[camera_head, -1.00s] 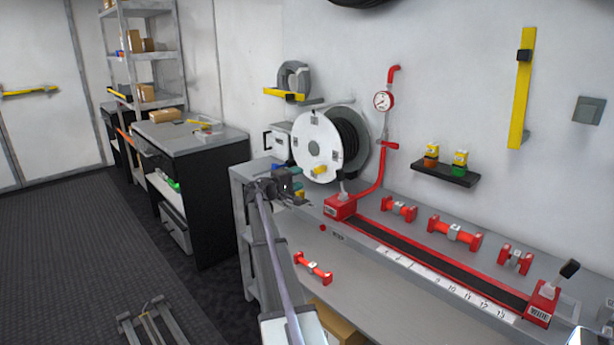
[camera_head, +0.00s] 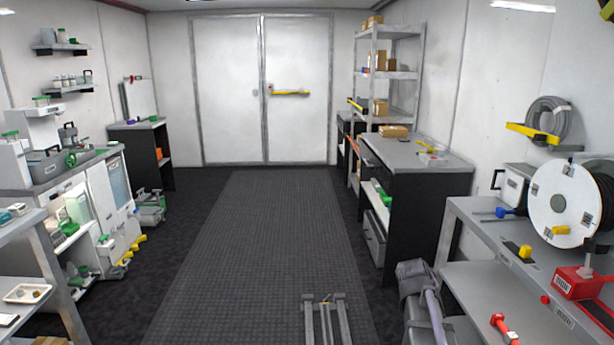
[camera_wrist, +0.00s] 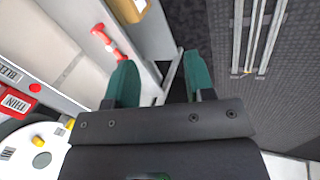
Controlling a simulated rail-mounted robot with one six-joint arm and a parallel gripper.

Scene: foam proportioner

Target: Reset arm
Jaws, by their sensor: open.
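My gripper (camera_wrist: 158,85) shows in the wrist view with two dark green fingers apart and nothing between them. It hangs over the floor beside the right-hand workbench. In the head view my arm shows at the lower right, folded beside that bench; the fingers cannot be made out there. The grey workbench (camera_head: 457,207) stands at the right. On it are a red block (camera_head: 582,283), a white hose reel (camera_head: 560,205) and a red fitting (camera_head: 503,328) on the lower shelf. The red fitting also shows in the wrist view (camera_wrist: 108,42).
A dark cabinet (camera_head: 415,155) and a shelf rack (camera_head: 388,75) stand at the back right. White cabinets (camera_head: 100,200) line the left wall. The dark floor mat (camera_head: 235,250) between them is clear up to my rails. Closed double doors (camera_head: 262,90) are at the far end.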

